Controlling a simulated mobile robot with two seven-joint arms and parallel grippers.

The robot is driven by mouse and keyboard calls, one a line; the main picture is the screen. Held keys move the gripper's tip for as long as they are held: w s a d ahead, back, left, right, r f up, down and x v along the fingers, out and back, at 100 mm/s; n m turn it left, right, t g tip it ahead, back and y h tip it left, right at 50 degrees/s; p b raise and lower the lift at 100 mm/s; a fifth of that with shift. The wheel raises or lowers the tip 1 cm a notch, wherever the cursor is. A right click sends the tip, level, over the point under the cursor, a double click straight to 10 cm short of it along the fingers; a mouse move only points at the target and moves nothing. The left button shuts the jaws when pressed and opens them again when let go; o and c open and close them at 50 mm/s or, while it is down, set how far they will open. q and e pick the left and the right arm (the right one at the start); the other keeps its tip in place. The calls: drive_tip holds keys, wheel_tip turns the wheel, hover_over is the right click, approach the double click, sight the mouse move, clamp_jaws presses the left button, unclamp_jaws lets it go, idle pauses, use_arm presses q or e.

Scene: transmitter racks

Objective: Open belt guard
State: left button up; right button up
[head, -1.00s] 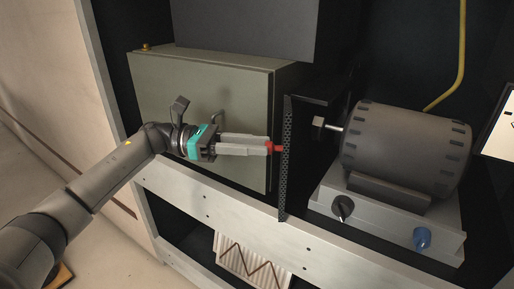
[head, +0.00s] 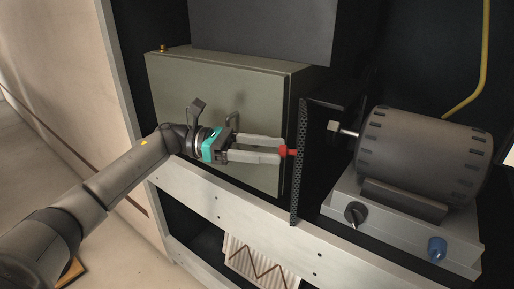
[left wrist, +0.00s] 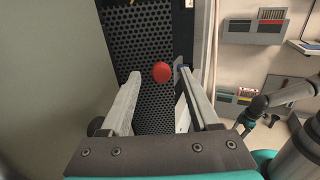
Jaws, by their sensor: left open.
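The belt guard (head: 300,180) is a dark perforated panel standing edge-on between a grey-green cabinet and the motor in the head view. In the left wrist view its perforated face (left wrist: 150,45) fills the middle. A red knob (left wrist: 162,72) stands out in front of that face; it also shows in the head view (head: 288,151). My left gripper (head: 282,153) is open, with its fingertips at the red knob. In the left wrist view, the fingers (left wrist: 158,75) lie on either side of the knob, with gaps visible. Contact cannot be told.
The grey-green cabinet (head: 215,110) stands behind my left gripper. The dark grey motor (head: 422,150) sits on a grey base with a black knob (head: 355,213) and a blue knob (head: 437,248). A pale rail (head: 230,213) runs below the gripper.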

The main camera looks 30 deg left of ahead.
use_arm(q)
drive_tip(key=v, duration=1.5)
use_arm(e)
drive_tip(key=shift+f, duration=0.1)
use_arm(q)
drive_tip(key=shift+c, duration=0.3)
use_arm(e)
drive_tip(key=shift+s, duration=0.1)
